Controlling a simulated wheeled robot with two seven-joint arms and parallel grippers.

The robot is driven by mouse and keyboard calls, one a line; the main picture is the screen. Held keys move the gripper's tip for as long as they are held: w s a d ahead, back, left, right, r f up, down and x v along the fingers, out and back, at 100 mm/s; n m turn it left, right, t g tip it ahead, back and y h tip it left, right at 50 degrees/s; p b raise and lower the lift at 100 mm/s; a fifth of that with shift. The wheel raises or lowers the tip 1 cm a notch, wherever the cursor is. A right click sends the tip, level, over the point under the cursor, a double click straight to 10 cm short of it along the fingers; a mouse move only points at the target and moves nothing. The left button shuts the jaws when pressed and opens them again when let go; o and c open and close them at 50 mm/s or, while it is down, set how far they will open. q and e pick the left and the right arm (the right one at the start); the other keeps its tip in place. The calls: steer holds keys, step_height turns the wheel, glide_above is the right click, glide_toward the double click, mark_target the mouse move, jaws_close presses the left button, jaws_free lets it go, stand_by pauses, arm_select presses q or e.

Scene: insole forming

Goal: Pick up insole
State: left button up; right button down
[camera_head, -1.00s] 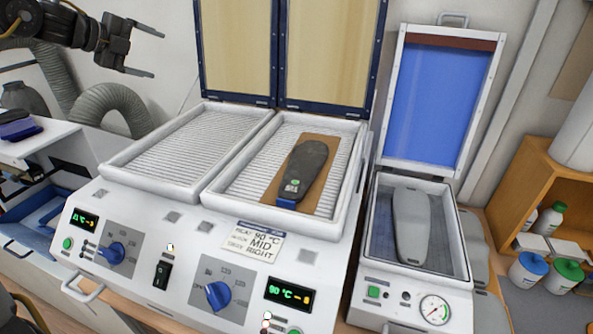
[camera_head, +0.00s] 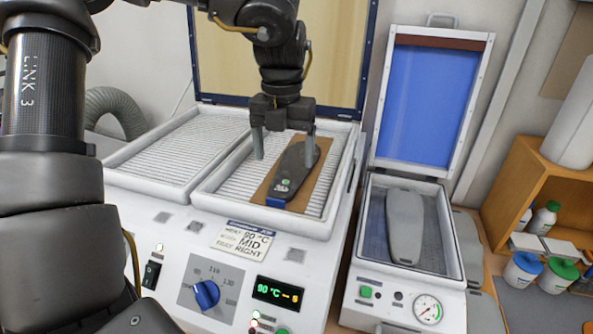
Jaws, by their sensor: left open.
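The dark insole (camera_head: 292,178) lies on a brown sheet (camera_head: 322,172) in the right tray of the heater (camera_head: 228,206). Its blue-edged end faces the front. My left gripper (camera_head: 284,157) is open and points down over the far part of the insole. One finger is left of the insole, above the bare ribbed surface. The other finger overlaps the insole's right far edge in the picture; whether it touches cannot be told. My right gripper is not in view.
The heater's left tray (camera_head: 165,160) is empty. Its raised lid (camera_head: 335,60) stands behind. To the right, an open press (camera_head: 447,262) holds a grey insole-shaped form (camera_head: 404,222) under a raised blue lid (camera_head: 428,95). Bottles (camera_head: 543,218) stand at the far right.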

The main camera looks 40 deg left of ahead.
mark_target(283, 187)
arm_select(q)
step_height(283, 187, down, 2)
steer(key=shift+d+f, duration=0.1)
steer(key=shift+f+p, duration=0.15)
steer(key=shift+p, duration=0.25)
steer(key=f+p, duration=0.1)
steer(key=f, duration=0.1)
steer(key=f+p, duration=0.1)
steer(key=f, duration=0.1)
steer(key=shift+s+a+f, duration=0.1)
steer(key=shift+a+f, duration=0.1)
steer(key=shift+f, duration=0.2)
steer(key=c, duration=1.1)
steer(key=shift+r, duration=0.1)
